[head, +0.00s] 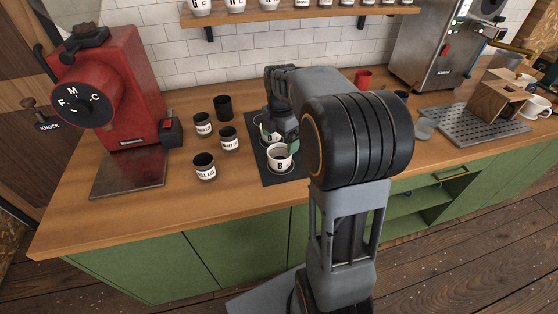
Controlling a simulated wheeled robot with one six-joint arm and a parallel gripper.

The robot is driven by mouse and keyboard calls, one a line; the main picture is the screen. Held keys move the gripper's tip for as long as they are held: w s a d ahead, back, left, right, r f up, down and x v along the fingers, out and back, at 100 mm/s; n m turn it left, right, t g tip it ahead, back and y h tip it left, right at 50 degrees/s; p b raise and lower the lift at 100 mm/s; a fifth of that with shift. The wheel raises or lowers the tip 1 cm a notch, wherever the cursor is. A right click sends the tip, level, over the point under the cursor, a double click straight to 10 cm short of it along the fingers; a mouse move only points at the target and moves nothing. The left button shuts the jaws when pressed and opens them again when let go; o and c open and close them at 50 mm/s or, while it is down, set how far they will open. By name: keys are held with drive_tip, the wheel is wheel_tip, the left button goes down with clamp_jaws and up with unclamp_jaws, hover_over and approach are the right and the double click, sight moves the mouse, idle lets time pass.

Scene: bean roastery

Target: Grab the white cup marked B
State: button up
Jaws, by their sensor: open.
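The white cup marked B (281,163) stands upright at the front of a dark mat (266,173) on the wooden counter, its letter facing me. My gripper (278,142) is over the mat, just behind and above this cup's rim. Its fingers are partly hidden by the arm and small in view; they are open. I cannot tell whether they touch the cup. Another white cup (266,139), with a letter that looks like D, stands behind, partly covered by my gripper.
Several dark labelled tins (204,167) stand left of the mat. A red grinder (110,90) is at far left. Right of my arm are a red cup (363,79), a glass (425,129) and a metal grate (455,127). A cup shelf (300,14) hangs above.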

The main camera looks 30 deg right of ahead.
drive_tip(key=shift+w+f, duration=0.15)
drive_tip(key=shift+f, duration=2.25)
drive_tip(key=shift+w+f, duration=0.1)
drive_tip(key=shift+f, duration=2.3)
drive_tip(key=c, duration=0.9)
